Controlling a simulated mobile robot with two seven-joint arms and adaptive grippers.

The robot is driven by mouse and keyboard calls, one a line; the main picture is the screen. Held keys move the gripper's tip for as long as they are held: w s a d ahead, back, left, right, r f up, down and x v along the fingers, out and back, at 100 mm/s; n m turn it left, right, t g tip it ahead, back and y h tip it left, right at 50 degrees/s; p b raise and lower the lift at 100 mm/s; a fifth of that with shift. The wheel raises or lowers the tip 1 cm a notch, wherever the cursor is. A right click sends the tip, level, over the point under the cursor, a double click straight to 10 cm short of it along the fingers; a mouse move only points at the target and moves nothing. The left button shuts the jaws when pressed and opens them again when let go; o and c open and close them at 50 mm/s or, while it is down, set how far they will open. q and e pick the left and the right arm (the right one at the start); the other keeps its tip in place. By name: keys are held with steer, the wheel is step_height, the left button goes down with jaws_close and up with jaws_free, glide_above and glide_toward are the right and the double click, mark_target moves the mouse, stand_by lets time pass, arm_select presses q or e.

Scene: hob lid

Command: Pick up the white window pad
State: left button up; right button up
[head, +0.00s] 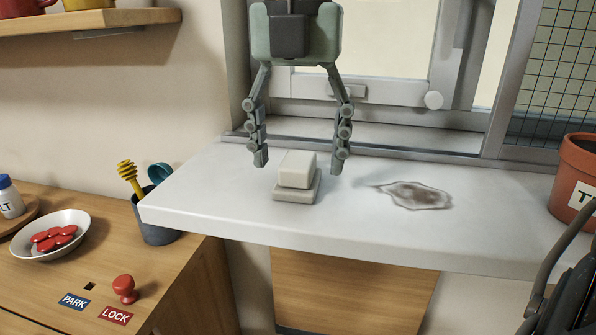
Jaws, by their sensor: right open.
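The white window pad (298,168) is a pale block with a wider, slightly greyer base. It sits on the white sill (225,200), left of a brown-grey smear (418,195). My right gripper (300,160) comes down from the top with its two fingers wide apart. In the picture one fingertip is on each side of the pad's upper block, with a gap to both. I see no contact, and how far behind or above the pad the fingertips are is hard to tell. My left gripper is not in view.
A window frame (390,92) stands behind the sill. A terracotta pot (572,180) is at the sill's right end. On the wooden counter at left are a dark cup (160,222), a white bowl (38,250) of red pieces and a red knob (124,287). A shelf (90,20) is above.

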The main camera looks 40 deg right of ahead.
mark_target(298, 159)
steer(key=shift+f, duration=0.7)
steer(key=shift+c, duration=0.6)
steer(key=c, duration=1.1)
step_height(298, 159, up, 10)
steer(key=shift+r, duration=0.1)
